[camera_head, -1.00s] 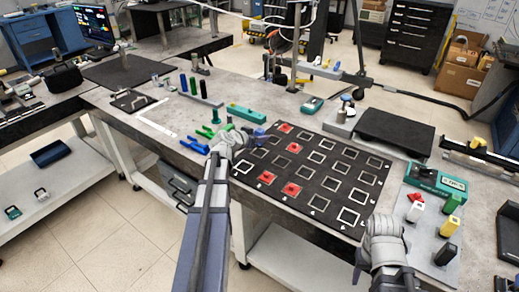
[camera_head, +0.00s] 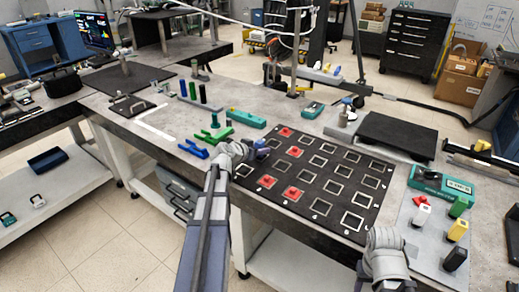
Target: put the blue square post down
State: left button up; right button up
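The blue square post (camera_head: 262,152) shows as a small dark-blue shape at the fingertips of my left gripper (camera_head: 257,148). The gripper holds it low over the near-left part of the black mat (camera_head: 318,208), which bears a grid of white square outlines. My wrist hides most of the fingers, and I cannot tell whether the post touches the mat. Several red pieces stand on the mat, one (camera_head: 294,152) just right of the post. My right gripper (camera_head: 398,247) is at the mat's near-right corner; its fingers cannot be made out.
A grey plate (camera_head: 425,238) at right bears coloured posts, including a yellow one (camera_head: 457,230) and a black one (camera_head: 454,259). Green and blue clamps (camera_head: 205,142) lie left of the mat. A teal case (camera_head: 441,184) and a black platform (camera_head: 397,136) stand behind.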

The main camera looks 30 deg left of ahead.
pick_arm(q)
jog(key=shift+o, duration=0.9)
jog(key=shift+r, duration=0.15)
jog(key=p+v, duration=0.5)
jog(key=v, duration=0.5)
jog(key=shift+s+r, duration=0.15)
jog(key=shift+v, duration=0.8)
jog(key=shift+a, duration=0.1)
